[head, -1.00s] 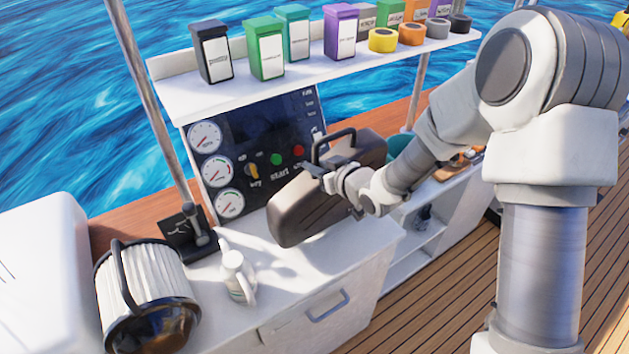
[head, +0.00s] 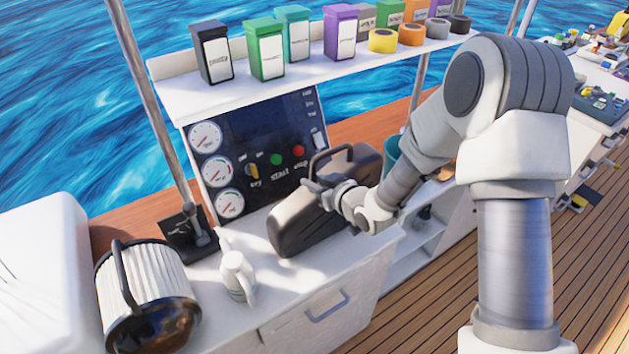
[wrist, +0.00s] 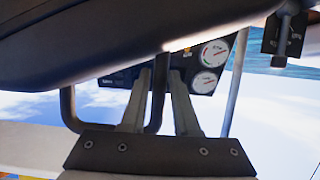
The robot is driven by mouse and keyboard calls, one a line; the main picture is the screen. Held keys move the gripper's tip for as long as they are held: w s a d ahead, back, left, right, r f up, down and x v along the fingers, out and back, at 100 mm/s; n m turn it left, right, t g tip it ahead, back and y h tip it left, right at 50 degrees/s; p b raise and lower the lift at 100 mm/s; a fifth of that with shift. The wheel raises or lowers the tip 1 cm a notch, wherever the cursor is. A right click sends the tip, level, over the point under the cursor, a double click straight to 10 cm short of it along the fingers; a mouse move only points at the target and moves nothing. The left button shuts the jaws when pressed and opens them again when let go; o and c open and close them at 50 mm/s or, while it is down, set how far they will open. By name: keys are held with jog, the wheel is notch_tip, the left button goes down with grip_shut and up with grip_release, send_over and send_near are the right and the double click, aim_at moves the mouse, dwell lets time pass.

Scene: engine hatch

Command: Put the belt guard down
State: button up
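The belt guard (head: 318,213) is a dark brown-grey, case-like cover with a black loop handle. It stands upright at the counter (head: 283,290), in front of the gauge panel; I cannot tell whether its underside touches. My gripper (head: 318,187) is at its handle side. In the wrist view, the guard's dark body (wrist: 130,45) fills the top, and the handle bar runs between the two fingers of my gripper (wrist: 160,78), which look closed on it. The exact finger contact is partly hidden.
A white bottle (head: 238,277) and a pleated filter (head: 145,285) stand to the left on the counter. A throttle lever (head: 190,230) is behind them. The gauge panel (head: 265,150) and a shelf of boxes and tape rolls (head: 300,80) rise behind. A teal container (head: 391,152) stands to the right.

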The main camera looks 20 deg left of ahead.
jog(key=shift+o, duration=1.3)
jog(key=v, duration=1.2)
jog(key=shift+b, duration=0.4)
jog(key=d+r+m+h, duration=0.2)
jog(key=d+r+h, duration=0.25)
jog(key=d, duration=0.45)
jog(key=d+r+m+h, duration=0.35)
jog(key=d+r, duration=0.25)
jog(key=d, duration=0.2)
jog(key=s+d+r+m+g+h, duration=0.1)
jog(key=s+d+r+m, duration=0.1)
jog(key=s, duration=0.7)
jog(key=s+d+r+m+g+h, duration=0.1)
jog(key=s+d+r, duration=0.3)
jog(key=s, duration=0.6)
jog(key=shift+s+m+g, duration=0.35)
jog(key=shift+m+g, duration=0.25)
jog(key=shift+m, duration=0.15)
jog(key=shift+d+r, duration=0.1)
